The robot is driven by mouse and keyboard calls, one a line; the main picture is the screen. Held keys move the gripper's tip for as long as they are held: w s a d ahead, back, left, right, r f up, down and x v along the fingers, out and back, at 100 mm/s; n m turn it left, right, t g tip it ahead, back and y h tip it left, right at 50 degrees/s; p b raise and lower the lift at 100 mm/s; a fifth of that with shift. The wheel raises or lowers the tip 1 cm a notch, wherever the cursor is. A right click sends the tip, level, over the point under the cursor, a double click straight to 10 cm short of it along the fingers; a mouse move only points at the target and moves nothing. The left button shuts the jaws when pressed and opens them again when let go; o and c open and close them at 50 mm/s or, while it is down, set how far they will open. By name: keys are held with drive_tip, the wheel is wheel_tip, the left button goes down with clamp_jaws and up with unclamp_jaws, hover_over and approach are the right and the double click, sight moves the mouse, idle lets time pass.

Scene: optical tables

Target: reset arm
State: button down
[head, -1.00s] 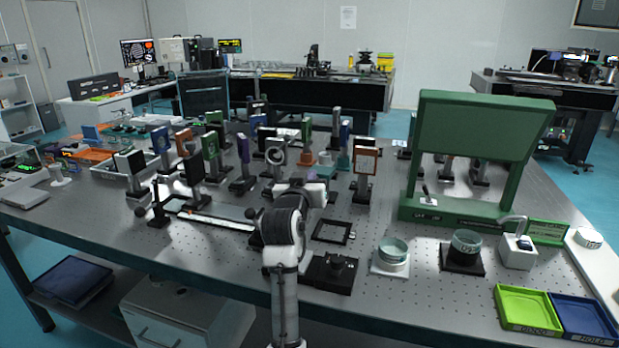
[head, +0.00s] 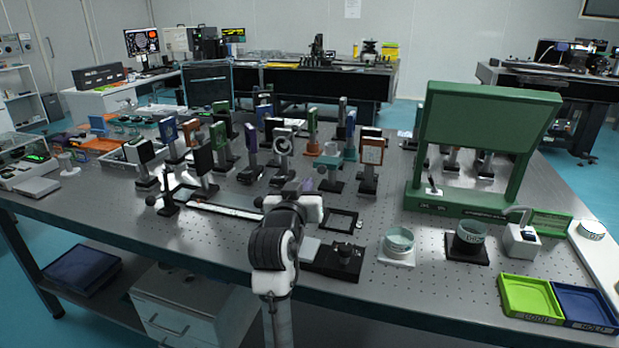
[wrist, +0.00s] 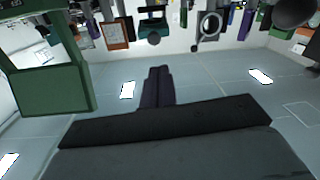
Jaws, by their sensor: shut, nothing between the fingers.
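My arm (head: 275,250) rises in front of the near table edge in the head view, its white and black links bent over the table. My gripper shows in the wrist view (wrist: 158,72), its two dark fingers together with nothing between them. In the head view the arm hides most of the gripper. The wrist view is upside down, with the ceiling low in the picture and optics along its top edge. No held object shows.
The optical table (head: 355,285) carries several mounted optics. A green frame (head: 490,125) stands at right, also in the wrist view (wrist: 45,95). Glass-topped holders (head: 398,243), a green tray (head: 530,298) and a blue tray (head: 585,308) lie near the front right edge.

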drive_tip(key=shift+s+f, duration=0.15)
drive_tip(key=shift+s, duration=0.05)
